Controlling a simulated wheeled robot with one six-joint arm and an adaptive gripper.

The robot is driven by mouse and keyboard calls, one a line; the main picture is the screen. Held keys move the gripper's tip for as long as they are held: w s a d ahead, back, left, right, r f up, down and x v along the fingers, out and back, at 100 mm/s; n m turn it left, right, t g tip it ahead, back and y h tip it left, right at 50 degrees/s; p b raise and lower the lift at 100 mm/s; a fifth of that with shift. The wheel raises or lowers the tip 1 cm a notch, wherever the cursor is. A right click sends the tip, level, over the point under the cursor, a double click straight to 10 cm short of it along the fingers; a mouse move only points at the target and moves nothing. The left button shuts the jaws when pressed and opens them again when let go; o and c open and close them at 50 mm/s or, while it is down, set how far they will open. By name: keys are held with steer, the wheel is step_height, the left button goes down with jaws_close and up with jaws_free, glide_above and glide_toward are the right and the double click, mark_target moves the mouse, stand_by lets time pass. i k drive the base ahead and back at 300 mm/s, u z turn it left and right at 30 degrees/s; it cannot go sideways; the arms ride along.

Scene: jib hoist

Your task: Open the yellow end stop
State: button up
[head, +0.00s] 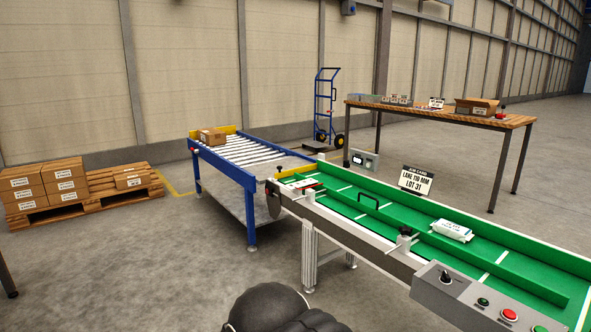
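A yellow bar (297,171) lies across the far left end of the green conveyor (345,207); it appears to stand across the lane. A second yellow plate (225,131) closes the far end of the blue roller table (240,152). I cannot tell from this view which of the two is the end stop. A white labelled packet (452,231) lies on the green belt, right of a black handle (368,199). A dark rounded part of my arm shows at the bottom centre. My gripper's fingers are not in view.
A control box (490,300) with a knob and buttons is at the lower right. A lane card (416,181) stands behind the conveyor. Boxes sit on a pallet (105,187) at left. A wooden table (440,113) and blue hand truck (325,100) stand behind.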

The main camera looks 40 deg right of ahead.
mark_target(286, 174)
steer(key=z, duration=0.25)
steer(key=i, duration=0.55)
steer(key=z, duration=0.65)
steer(key=i, duration=1.6)
steer(key=u, duration=0.25)
